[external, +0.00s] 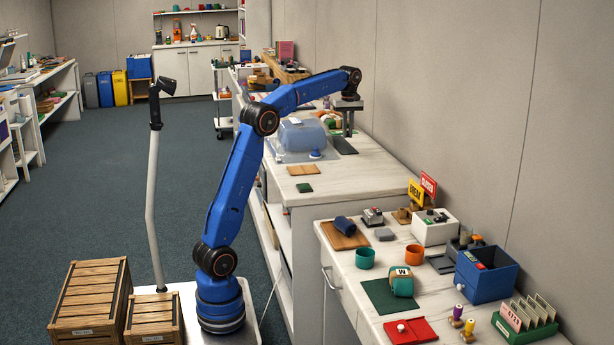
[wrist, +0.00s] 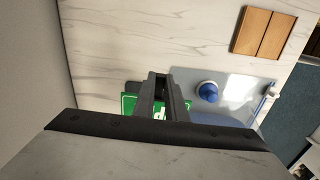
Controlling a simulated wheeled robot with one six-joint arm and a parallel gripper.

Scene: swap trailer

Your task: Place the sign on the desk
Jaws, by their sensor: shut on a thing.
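My gripper (external: 348,128) hangs down over the far light counter, at the end of my outstretched blue arm. In the wrist view my gripper (wrist: 166,88) is shut on a green sign (wrist: 129,104) with white marks. The fingers cover much of the sign, and its lettering cannot be read. In the external view I cannot make out the sign clearly at the fingers. A dark flat patch (external: 343,146) lies on the counter just below the gripper.
A brown board (external: 304,170) lies nearer. The wall borders the counter.

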